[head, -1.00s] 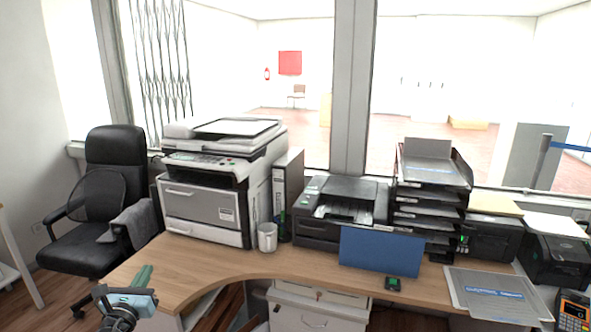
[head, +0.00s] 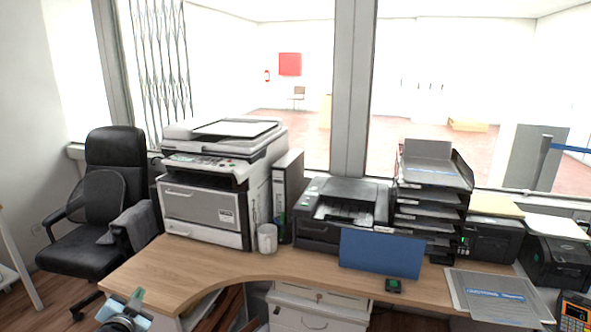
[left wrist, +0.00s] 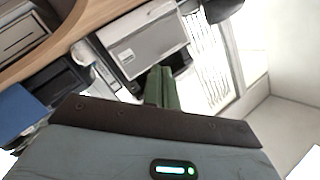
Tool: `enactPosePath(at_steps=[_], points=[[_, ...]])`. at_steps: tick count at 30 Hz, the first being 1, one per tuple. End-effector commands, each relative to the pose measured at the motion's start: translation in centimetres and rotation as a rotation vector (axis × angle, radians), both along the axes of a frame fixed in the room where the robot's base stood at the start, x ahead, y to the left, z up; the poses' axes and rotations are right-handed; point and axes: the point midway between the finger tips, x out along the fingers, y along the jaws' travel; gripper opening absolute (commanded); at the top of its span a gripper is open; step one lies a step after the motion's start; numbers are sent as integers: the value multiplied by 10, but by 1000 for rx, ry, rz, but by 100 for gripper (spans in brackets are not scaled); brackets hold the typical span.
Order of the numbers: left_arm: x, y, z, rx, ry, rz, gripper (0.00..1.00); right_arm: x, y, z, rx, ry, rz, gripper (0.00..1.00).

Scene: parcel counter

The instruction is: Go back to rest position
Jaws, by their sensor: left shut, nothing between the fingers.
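My left gripper (head: 136,297) is at the lower left corner of the head view, in front of the desk's left end and low near its edge. In the left wrist view its green fingers (left wrist: 161,88) are together, with nothing between them. It touches no object that I can see. My right gripper is not in view.
The wooden desk (head: 190,268) carries a large copier (head: 205,205), a mug (head: 267,238), a binder (head: 287,195), a printer (head: 318,228), a blue folder (head: 380,252) and a paper tray stack (head: 430,195). A black office chair (head: 100,205) stands at left. Drawers (head: 310,312) are below.

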Motion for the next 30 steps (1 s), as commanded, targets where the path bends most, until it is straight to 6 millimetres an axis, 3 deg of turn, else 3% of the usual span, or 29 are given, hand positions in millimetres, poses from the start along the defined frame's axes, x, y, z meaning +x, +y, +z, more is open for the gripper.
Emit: enactPosePath(at_steps=[8,17,23,30], points=[[-4,-13,-19,-383,32,20,0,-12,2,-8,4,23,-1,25],[-77,-57,-100,-408,154,-18,0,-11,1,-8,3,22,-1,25],[-159,-97,-159,-459,266,-40,0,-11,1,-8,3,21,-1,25],[-282,-145,-210,-545,414,-46,0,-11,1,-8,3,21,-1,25]])
